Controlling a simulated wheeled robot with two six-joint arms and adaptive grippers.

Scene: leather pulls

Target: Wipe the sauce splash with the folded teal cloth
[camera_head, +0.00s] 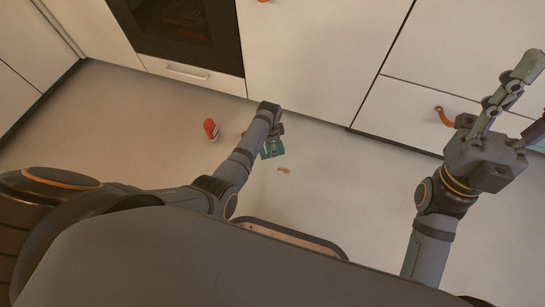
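The folded teal cloth (273,151) is at the fingertips of my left gripper (272,145), low over the pale floor. The gripper partly covers it, and I cannot tell whether the fingers are closed on the cloth or whether it touches the floor. The sauce splash (284,170) is a small orange-brown mark on the floor, just below and right of the cloth, apart from it in the picture. My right gripper (538,95) is raised at the right edge, its fingers spread wide and nothing seen between them.
A red and white object (210,129) stands on the floor left of my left gripper. Pale cabinets (315,55) with an orange leather pull (444,117) and a dark oven (185,30) line the back. A teal item (539,146) shows at the right edge. Floor right of the splash is clear.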

